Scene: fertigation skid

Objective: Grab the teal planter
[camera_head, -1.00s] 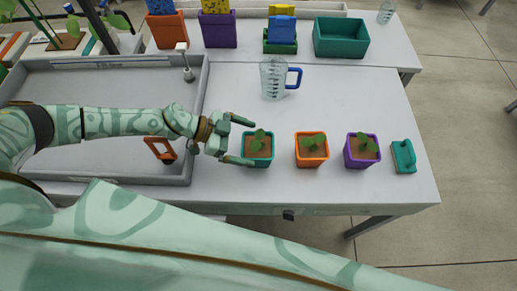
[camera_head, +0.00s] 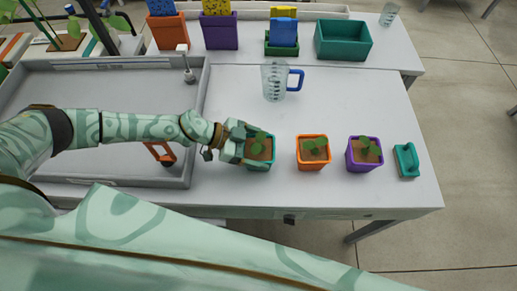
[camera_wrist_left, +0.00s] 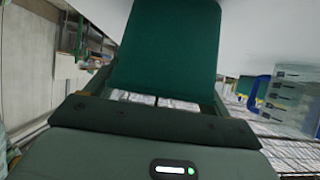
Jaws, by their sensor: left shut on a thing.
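The teal planter (camera_head: 262,163) stands on the grey table with brown soil and a small green seedling in it. My left gripper (camera_head: 256,149) reaches it from the left and is shut on it, one finger on its far side and one on its near side. In the left wrist view the planter's teal wall (camera_wrist_left: 165,50) fills the middle, close to the gripper. My right gripper is not in view.
An orange planter (camera_head: 313,153), a purple planter (camera_head: 364,155) and a teal tool (camera_head: 406,161) stand in a row to the right. A clear jug (camera_head: 274,82) with a blue handle stands behind. A grey tray (camera_head: 198,110) lies left. Teal, purple and orange bins line the back.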

